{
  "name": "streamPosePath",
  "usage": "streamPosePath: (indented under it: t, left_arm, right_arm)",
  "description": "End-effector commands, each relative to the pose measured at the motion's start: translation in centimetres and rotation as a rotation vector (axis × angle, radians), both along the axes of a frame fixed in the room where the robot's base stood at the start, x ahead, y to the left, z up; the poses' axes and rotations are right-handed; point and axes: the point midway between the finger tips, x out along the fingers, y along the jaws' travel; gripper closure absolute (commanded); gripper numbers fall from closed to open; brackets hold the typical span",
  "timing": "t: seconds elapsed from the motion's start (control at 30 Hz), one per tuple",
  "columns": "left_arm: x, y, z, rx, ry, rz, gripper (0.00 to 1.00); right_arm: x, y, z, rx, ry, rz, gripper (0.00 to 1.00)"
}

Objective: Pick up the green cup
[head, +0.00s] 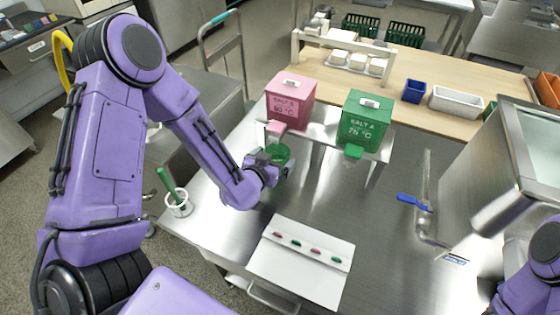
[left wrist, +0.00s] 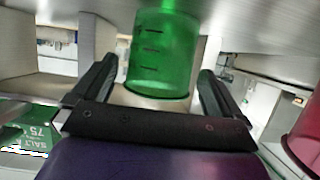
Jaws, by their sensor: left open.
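The green cup (head: 281,153) stands below and in front of the pink box, by the left end of the raised metal shelf. It is translucent with dark graduation marks in the left wrist view (left wrist: 163,52). My left gripper (head: 270,162) is open at the cup. In the left wrist view its two fingers (left wrist: 158,75) lie to either side of the cup, with gaps showing between them and its wall. The cup's near side is partly hidden by the gripper in the head view. My right gripper is out of view; only part of the right arm shows at the right edge.
A pink box (head: 290,98) and a green salt box (head: 365,120) stand on the shelf. A white panel (head: 300,262) with pink and green buttons lies in front. A white holder (head: 179,207) with a green-handled tool is at left. A blue-handled valve (head: 414,202) is at right.

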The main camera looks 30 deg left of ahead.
Motion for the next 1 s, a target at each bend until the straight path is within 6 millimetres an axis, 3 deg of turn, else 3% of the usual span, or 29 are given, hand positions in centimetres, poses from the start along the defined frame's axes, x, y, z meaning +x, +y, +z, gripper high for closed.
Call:
streamPosePath:
  t: [0.13, 0.37, 0.53, 0.6, 1.0]
  left_arm:
    - [1.8, 0.1, -0.7, -0.001, 0.001, 0.001, 0.00]
    - [2.0, 0.1, -0.8, -0.001, 0.000, -0.001, 0.00]
    - [2.0, 0.0, -0.8, -0.001, 0.000, -0.001, 0.55]
    - [2.0, 0.0, -0.8, -0.001, -0.001, -0.001, 0.60]
    - [2.1, -0.1, -0.1, 0.000, -0.001, -0.003, 0.61]
  right_arm:
    - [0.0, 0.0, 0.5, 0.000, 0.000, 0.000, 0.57]
    - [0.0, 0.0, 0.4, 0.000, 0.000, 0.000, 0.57]
    - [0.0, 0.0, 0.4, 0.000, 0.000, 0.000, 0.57]
    - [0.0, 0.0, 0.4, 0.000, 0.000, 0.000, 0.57]
    - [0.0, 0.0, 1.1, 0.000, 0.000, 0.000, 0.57]
